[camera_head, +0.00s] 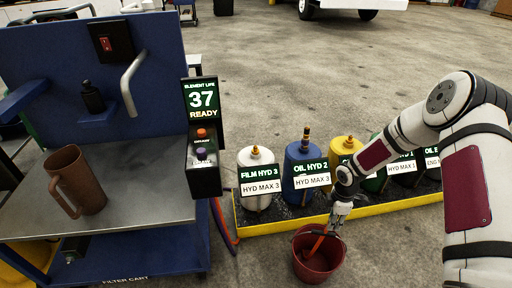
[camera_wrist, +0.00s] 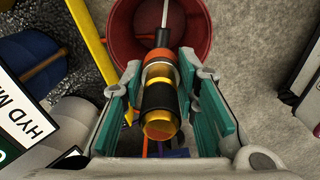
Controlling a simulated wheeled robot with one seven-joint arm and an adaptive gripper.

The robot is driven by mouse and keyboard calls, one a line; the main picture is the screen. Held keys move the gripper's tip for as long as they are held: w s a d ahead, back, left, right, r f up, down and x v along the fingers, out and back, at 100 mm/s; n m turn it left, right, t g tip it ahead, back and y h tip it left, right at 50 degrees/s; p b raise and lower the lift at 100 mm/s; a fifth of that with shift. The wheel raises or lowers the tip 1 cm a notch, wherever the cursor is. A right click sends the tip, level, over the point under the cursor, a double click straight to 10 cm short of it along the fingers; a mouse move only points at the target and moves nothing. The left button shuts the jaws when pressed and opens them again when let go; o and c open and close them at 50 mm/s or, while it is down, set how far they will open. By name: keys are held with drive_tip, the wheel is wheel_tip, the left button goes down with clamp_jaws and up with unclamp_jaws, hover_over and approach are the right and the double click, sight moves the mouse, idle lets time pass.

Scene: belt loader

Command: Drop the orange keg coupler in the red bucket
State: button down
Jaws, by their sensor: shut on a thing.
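The orange keg coupler (camera_wrist: 160,75) shows in the wrist view between my gripper's fingers (camera_wrist: 165,105). It has an orange collar, black and yellow bands and a thin metal rod pointing toward the bucket. My gripper is shut on it. In the head view my gripper (camera_head: 340,212) points down over the right part of the red bucket (camera_head: 318,275), which stands on the floor. The bucket also shows in the wrist view (camera_wrist: 200,30), beyond the coupler. An orange bar (camera_head: 319,242) shows at the bucket's mouth; I cannot tell whether it is part of the coupler.
A yellow-edged tray (camera_head: 272,226) holds several kegs, including a white one (camera_head: 257,206) and a blue one (camera_head: 301,192), just behind the bucket. A blue filter cart (camera_head: 150,245) with a brown mug (camera_head: 80,182) stands at left. Hoses hang beside it. Floor right of the bucket is clear.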

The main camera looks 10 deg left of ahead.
drive_tip(key=shift+f+b, duration=0.7)
drive_tip(key=shift+f, duration=0.6)
drive_tip(key=c, duration=1.2)
unclamp_jaws()
drive_tip(key=shift+r, duration=0.1)
wheel_tip(320, 180, up, 12)
drive_tip(key=shift+f, duration=0.1)
